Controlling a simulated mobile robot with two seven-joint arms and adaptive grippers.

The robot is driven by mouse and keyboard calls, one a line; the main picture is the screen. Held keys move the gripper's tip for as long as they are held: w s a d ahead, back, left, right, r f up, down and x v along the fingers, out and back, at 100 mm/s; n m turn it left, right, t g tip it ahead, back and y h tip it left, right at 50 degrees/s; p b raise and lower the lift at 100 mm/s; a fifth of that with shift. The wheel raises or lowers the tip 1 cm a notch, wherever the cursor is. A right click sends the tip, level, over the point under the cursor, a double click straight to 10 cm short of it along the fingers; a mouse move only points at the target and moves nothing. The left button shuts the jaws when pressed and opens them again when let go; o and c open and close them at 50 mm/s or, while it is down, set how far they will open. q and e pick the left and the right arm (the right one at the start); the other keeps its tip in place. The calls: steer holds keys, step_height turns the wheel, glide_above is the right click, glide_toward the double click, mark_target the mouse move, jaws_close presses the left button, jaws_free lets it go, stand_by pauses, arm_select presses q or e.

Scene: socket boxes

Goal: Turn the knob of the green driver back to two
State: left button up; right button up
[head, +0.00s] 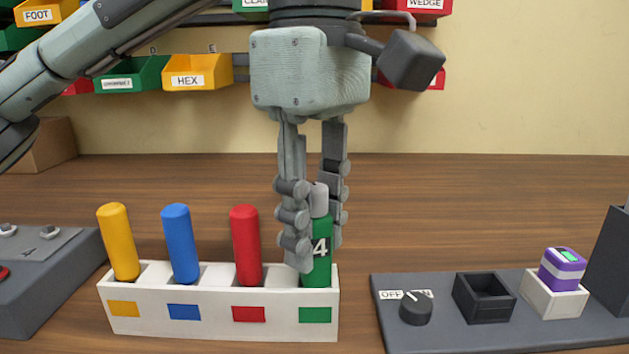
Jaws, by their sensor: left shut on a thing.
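The green driver (316,272) stands upright in the rightmost socket of the white rack (218,325), above the green label. A white 4 shows on its side, and its grey knob (319,199) is at the top. My left gripper (314,240) points straight down and is shut on the green driver. Its fingers lie along both sides and hide part of the body and the edges of the knob. My right gripper is not in view.
Red (245,246), blue (180,245) and yellow (118,243) drivers stand in the rack to the left. A dark panel (450,335) at right has a dial (416,310), black socket (484,299) and purple-topped block (562,270). A grey box (45,285) is at left.

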arm_select(q)
steer(key=n, duration=0.2)
steer(key=shift+n, duration=0.4)
steer(key=n, duration=0.2)
steer(key=shift+n+b, duration=0.3)
steer(key=shift+b, duration=0.05)
steer(key=n, duration=0.2)
steer(key=shift+n+b, duration=0.3)
steer(key=shift+b, duration=0.05)
steer(key=n, duration=0.3)
steer(key=shift+c, duration=0.5)
steer(key=shift+o, duration=0.4)
steer(key=n+b, duration=0.1)
steer(key=n, duration=0.2)
steer(key=shift+f+n, duration=0.1)
steer(key=shift+n, duration=1.3)
steer(key=o, duration=1.2)
steer(key=shift+c, duration=0.2)
